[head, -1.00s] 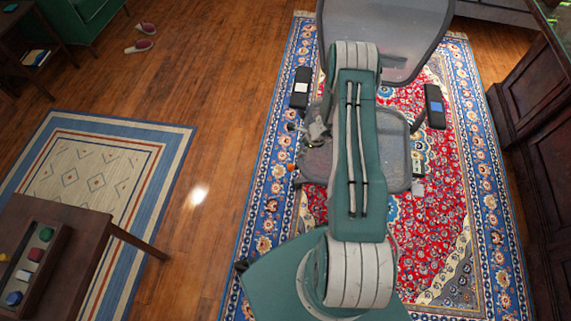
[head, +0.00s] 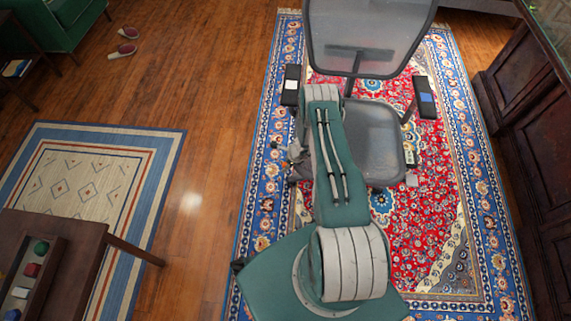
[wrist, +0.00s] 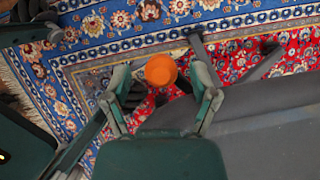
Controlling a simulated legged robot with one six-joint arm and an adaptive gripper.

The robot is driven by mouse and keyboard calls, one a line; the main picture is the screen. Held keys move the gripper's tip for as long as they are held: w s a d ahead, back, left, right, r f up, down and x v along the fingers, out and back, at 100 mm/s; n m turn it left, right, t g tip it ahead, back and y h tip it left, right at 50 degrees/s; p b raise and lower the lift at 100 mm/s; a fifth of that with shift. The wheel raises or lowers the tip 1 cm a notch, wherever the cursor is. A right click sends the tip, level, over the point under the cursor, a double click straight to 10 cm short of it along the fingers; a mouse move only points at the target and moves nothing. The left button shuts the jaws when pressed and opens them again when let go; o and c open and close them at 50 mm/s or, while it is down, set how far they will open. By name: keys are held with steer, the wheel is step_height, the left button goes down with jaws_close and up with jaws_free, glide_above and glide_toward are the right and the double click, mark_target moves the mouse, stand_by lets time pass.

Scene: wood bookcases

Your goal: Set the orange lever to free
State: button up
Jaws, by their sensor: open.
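The orange lever (wrist: 161,70) shows in the wrist view as a round orange knob between the tips of my gripper (wrist: 163,88). My gripper is open, with one finger on each side of the knob and a visible gap at the left. I cannot tell whether the right finger touches it. The lever belongs to the grey office chair (head: 375,150), at the left side under its seat. In the head view, my arm covers part of the chair and my gripper is mostly hidden beside the seat's left edge.
The chair stands on a red and blue patterned rug (head: 420,235). Its left armrest (head: 291,85) stands close to my arm. A dark wood cabinet (head: 525,130) is at the right. A low table (head: 75,240) is at the lower left, with open wooden floor between.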

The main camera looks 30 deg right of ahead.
steer(key=shift+w+f, duration=0.1)
steer(key=shift+f, duration=0.2)
jaws_close()
steer(key=shift+w, duration=0.1)
steer(key=shift+w+d+f+m+t+h, duration=0.1)
steer(key=shift+w+d+m+t+h, duration=0.25)
steer(key=shift+w+m, duration=0.6)
steer(key=shift+w+r+m+t+h, duration=0.1)
steer(key=shift+w+m+h, duration=0.4)
steer(key=shift+m, duration=0.95)
steer(key=shift+w+d+f+m+t+h, duration=0.1)
steer(key=shift+w+d+m+t+h, duration=0.2)
steer(key=shift+w+m, duration=0.65)
steer(key=shift+s+m, duration=0.2)
steer(key=shift+m, duration=0.15)
